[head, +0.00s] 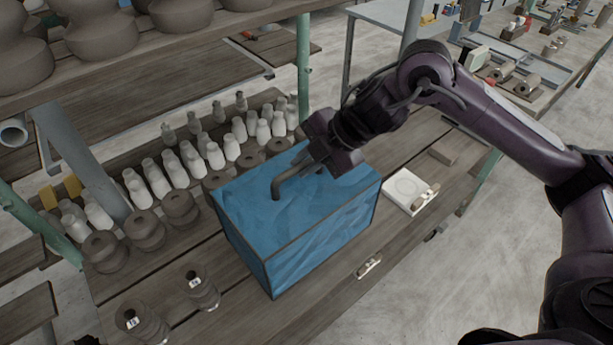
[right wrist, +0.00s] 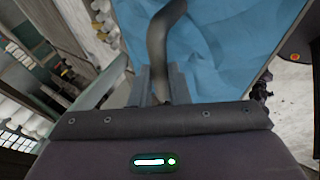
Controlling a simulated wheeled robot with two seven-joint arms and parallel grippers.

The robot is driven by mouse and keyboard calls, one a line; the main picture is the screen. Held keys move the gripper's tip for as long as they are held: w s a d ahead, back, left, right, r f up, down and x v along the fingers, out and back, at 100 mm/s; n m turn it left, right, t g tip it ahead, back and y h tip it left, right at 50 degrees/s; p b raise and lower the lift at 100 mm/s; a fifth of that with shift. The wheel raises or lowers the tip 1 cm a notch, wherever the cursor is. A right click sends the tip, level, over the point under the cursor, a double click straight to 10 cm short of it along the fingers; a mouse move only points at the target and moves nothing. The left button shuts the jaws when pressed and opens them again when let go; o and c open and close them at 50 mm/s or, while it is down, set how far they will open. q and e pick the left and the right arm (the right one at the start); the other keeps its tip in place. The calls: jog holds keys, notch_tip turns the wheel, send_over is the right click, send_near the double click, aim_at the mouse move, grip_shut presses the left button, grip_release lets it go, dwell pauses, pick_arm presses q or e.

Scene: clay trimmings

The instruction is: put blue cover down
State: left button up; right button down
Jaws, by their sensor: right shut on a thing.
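The blue cover (head: 320,228) is a box-shaped blue cover with dark edges and a bent dark handle (head: 281,187) on top. It sits at the middle of the wooden workbench, and its lower edge looks to be at or just above the bench top; I cannot tell if it touches. My right gripper (head: 314,168) is at the handle, shut on it from the right. In the right wrist view the fingers (right wrist: 163,84) close around the handle, with the blue top (right wrist: 215,45) beyond. What is under the cover is hidden. My left gripper is not in view.
Rows of white bottles (head: 158,178) and dark clay pots (head: 181,208) stand behind and left of the cover. Two labelled dark pieces (head: 203,290) stand at front left. A white square plate (head: 408,190) and a brown block (head: 443,152) lie to the right. A shelf hangs above left.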

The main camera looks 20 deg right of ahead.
aim_at(300, 183)
notch_tip(300, 183, down, 4)
jog(key=shift+f, duration=0.2)
jog(key=shift+f, duration=0.15)
jog(key=c, duration=1.4)
grip_release()
